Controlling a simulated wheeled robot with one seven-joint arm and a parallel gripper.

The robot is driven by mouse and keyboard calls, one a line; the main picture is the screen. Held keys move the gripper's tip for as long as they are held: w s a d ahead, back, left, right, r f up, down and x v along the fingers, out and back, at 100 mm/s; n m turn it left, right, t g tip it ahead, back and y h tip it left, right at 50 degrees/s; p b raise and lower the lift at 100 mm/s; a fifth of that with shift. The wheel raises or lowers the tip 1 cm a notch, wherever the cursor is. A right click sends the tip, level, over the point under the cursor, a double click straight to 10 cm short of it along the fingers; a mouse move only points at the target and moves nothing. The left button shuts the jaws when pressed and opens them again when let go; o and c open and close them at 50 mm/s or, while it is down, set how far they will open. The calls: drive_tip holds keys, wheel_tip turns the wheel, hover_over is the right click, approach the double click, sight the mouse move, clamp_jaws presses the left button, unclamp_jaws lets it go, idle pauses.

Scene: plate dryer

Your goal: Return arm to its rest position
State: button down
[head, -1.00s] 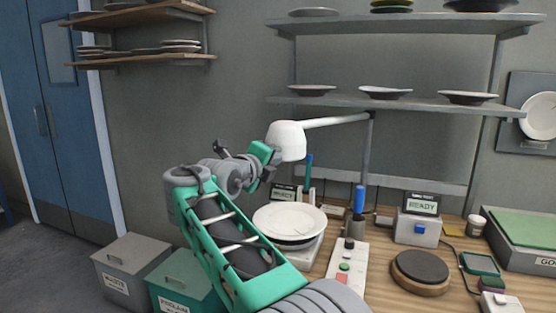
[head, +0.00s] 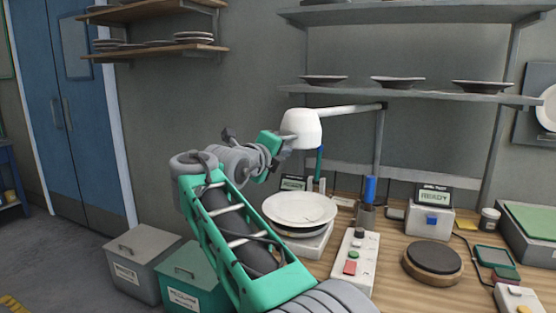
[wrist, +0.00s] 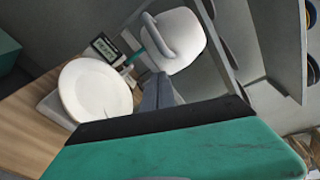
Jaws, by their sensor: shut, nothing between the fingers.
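My gripper (wrist: 157,84) is shut and empty, its grey fingers together in the wrist view. In the head view my arm reaches up and left of the bench, with the green hand close to the white lamp-like dryer head (head: 302,127). I cannot tell whether they touch. The dryer head also shows beyond the fingers in the wrist view (wrist: 178,40). A white plate (head: 299,208) lies on the pale stand (head: 312,245) below the dryer head. The plate is left of my fingers in the wrist view (wrist: 95,90).
A control box with coloured buttons (head: 355,262), a round dark pad (head: 432,263) and a box under a READY screen (head: 430,222) stand on the wooden bench. Grey (head: 140,262) and green (head: 192,275) bins stand left of my arm. Shelves with plates hang above.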

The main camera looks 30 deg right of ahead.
drive_tip(key=w+a+r+p, duration=0.1)
drive_tip(key=w+a+p, duration=0.2)
drive_tip(key=a, duration=0.6)
drive_tip(key=s+a+f+n+g+y+p, duration=0.2)
drive_tip(key=s+a+f+n+y+p, duration=0.1)
drive_tip(key=s+f+n, duration=0.5)
drive_tip(key=s+a+f+n+g+y+p, duration=0.2)
drive_tip(key=s+a+f+n+y+p, duration=0.2)
drive_tip(key=s+f+n, duration=0.5)
drive_tip(key=s+a+f+n+g+y+p, duration=0.2)
drive_tip(key=s+f+n+y, duration=0.4)
drive_tip(key=s+n, duration=0.8)
wheel_tip(320, 180, down, 3)
drive_tip(key=a+n+p, duration=0.1)
drive_tip(key=n+p, duration=0.1)
drive_tip(key=shift+s+a+g+p, duration=0.25)
drive_tip(key=shift+a+g+p, duration=0.05)
drive_tip(key=shift+a+p, duration=0.1)
drive_tip(key=shift+d+r, duration=0.1)
drive_tip(key=shift+r, duration=0.05)
